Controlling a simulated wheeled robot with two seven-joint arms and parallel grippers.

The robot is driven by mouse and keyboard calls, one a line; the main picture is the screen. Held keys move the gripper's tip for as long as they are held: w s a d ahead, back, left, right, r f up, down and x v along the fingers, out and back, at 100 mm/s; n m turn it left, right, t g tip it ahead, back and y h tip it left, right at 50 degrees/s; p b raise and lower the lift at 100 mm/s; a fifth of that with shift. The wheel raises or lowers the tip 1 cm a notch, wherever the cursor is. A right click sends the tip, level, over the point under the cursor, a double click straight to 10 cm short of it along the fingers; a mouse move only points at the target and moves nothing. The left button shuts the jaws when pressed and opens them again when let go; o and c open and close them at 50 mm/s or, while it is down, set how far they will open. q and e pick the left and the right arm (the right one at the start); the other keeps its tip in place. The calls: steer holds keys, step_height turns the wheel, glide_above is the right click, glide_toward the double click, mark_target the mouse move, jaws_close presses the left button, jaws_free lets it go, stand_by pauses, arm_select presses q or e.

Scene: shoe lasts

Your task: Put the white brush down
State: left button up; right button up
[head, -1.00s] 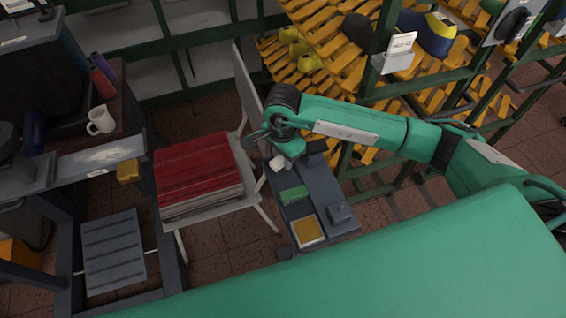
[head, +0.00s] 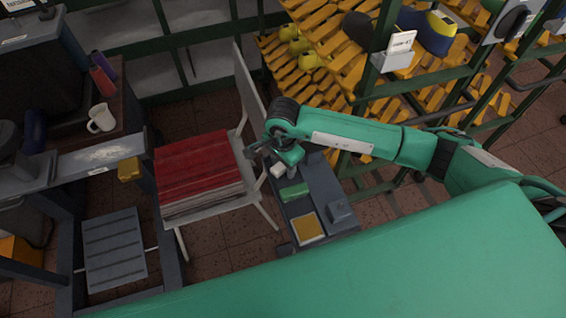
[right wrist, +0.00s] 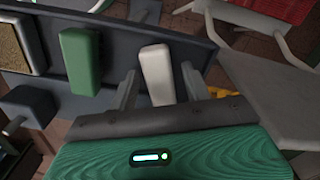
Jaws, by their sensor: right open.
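The white brush (head: 277,170) is a small pale block at the far end of the narrow dark grey bench top (head: 327,207). In the right wrist view the white brush (right wrist: 157,75) lies along the view, its near end between the two fingers. My right gripper (head: 285,160) is open; in its own wrist view its fingers (right wrist: 160,88) stand on either side of the brush with a visible gap at each side. Whether the brush rests fully on the surface is hard to tell. My left gripper is not in view.
A green block (right wrist: 80,62) lies beside the white brush, with a yellow-topped tray (head: 308,229) and a grey block (head: 340,211) nearer. A chair with a red-topped stack (head: 197,167) stands left. A rack with yellow slats (head: 330,80) stands behind.

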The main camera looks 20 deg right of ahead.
steer(key=shift+r, duration=0.25)
step_height(320, 180, up, 6)
steer(key=shift+w+r+b, duration=0.1)
steer(key=shift+r+b, duration=0.05)
steer(key=shift+b, duration=0.7)
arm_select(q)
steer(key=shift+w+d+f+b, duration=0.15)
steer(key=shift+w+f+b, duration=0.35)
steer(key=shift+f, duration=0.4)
arm_select(e)
steer(key=shift+r, duration=2.75)
